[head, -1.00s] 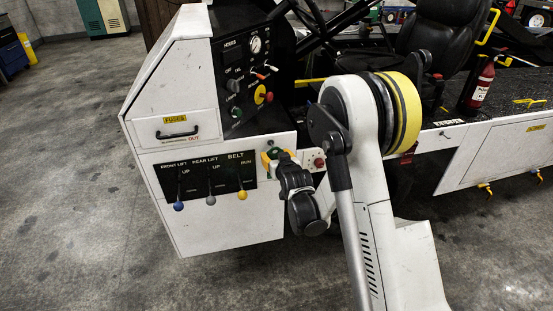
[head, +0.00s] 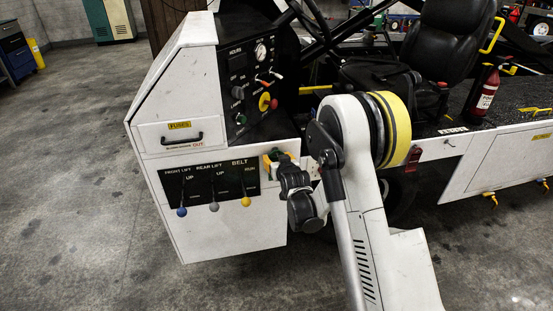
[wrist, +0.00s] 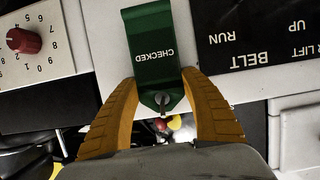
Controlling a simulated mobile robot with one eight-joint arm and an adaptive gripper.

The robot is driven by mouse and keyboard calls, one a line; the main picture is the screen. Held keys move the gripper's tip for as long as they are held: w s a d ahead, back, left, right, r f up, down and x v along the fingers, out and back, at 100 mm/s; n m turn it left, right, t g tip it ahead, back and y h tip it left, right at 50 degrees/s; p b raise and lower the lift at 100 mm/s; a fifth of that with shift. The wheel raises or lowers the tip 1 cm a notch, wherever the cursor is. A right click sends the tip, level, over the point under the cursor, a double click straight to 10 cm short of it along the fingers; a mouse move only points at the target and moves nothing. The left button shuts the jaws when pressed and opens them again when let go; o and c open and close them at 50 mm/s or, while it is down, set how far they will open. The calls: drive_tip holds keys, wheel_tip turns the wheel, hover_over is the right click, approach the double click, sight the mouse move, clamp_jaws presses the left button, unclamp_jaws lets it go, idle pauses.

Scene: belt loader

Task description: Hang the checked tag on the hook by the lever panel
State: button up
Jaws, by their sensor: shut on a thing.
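The green checked tag (wrist: 152,45) reads upside down in the wrist view, with its holed end towards my gripper. My gripper (wrist: 160,80) has its yellow fingers shut on the tag's edges near that end. A small grey metal piece (wrist: 162,101) shows at the hole. I cannot tell whether it is the hook or whether it passes through the tag. In the head view my gripper (head: 277,157) is at the white front face, just right of the black lever panel (head: 200,196), with a bit of green between its fingers.
The lever panel has blue, grey and yellow knobs. The white box with a red dial (wrist: 22,40) lies on the other side of the tag. The fuse drawer (head: 170,136) and gauge panel (head: 240,75) are above. Open floor (head: 70,190) lies to the left.

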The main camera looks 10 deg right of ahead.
idle(0.4)
drive_tip(key=o, duration=1.2)
drive_tip(key=s+r+g, duration=0.2)
drive_tip(key=s+r, duration=0.5)
drive_tip(key=s, duration=0.5)
drive_tip(key=s+r+g, duration=0.2)
drive_tip(key=s+r, duration=0.5)
drive_tip(key=s, duration=0.6)
drive_tip(key=s+g, duration=0.1)
drive_tip(key=s, duration=0.5)
drive_tip(key=s+g, duration=0.1)
drive_tip(key=s, duration=0.5)
drive_tip(key=s+g, duration=0.1)
drive_tip(key=s, duration=0.5)
drive_tip(key=shift+s+r, duration=0.3)
drive_tip(key=shift+s, duration=0.1)
